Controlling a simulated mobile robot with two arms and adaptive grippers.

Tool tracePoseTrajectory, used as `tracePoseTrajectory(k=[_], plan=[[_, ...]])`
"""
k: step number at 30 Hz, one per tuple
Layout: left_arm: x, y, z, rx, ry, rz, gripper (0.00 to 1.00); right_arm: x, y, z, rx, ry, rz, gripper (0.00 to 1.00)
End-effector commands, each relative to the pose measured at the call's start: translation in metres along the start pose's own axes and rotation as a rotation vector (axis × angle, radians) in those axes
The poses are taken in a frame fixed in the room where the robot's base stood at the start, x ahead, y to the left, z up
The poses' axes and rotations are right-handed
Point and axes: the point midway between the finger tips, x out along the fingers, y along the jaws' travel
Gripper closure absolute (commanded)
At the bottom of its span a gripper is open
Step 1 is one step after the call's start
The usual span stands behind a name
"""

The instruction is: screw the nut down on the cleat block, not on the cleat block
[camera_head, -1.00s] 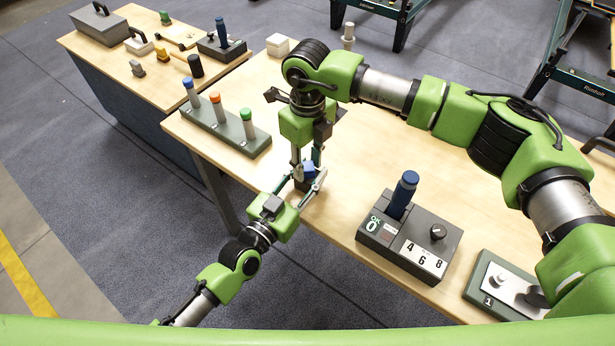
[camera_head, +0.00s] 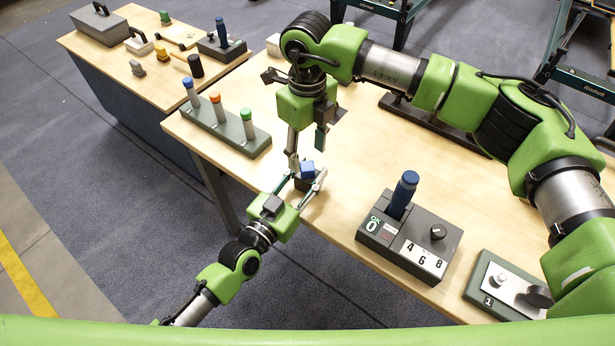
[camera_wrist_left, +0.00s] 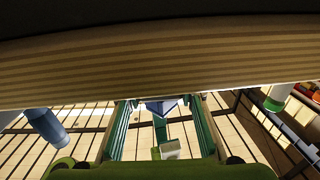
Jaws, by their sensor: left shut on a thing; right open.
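A small dark block (camera_head: 304,185), seemingly the cleat block, is between the fingers of my left gripper (camera_head: 307,182) at the table's near edge. The gripper is shut on it. A small blue piece (camera_head: 307,168), seemingly the nut, sits on top of the block. How far down it sits on any thread, I cannot tell. My right gripper (camera_head: 307,148) is open just above, pointing down, with no held thing visible. In the left wrist view, a blue piece (camera_wrist_left: 160,107) shows between the green-edged fingers, partly hidden by the table edge.
A grey rack (camera_head: 230,132) with blue-, orange- and green-topped pegs stands left. A dark box with a blue handle (camera_head: 403,195) and number cards stands right, near a green-based plate (camera_head: 508,285). A second table (camera_head: 150,78) at back left holds tools.

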Motion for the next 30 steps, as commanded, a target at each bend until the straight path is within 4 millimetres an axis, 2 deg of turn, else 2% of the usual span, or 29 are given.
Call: tracePoseTrajectory(k=[6, 8, 10, 21, 30], plan=[[0.000, 0.000, 0.000, 0.000, 0.000, 0.000, 1.00, -0.001, 0.000, 0.000, 0.001, 0.001, 0.000, 0.53], [0.000, 0.000, 0.000, 0.000, 0.000, 0.000, 1.00, -0.001, 0.000, 0.000, -0.001, 0.001, 0.000, 0.63], [0.000, 0.000, 0.000, 0.000, 0.000, 0.000, 1.00, -0.003, 0.000, 0.000, -0.022, 0.000, -0.002, 0.63], [0.000, 0.000, 0.000, 0.000, 0.000, 0.000, 1.00, -0.031, 0.001, 0.001, -0.442, 0.001, -0.007, 0.63], [0.000, 0.000, 0.000, 0.000, 0.000, 0.000, 1.00, -0.036, 0.000, 0.000, -0.536, 0.001, -0.001, 0.63]])
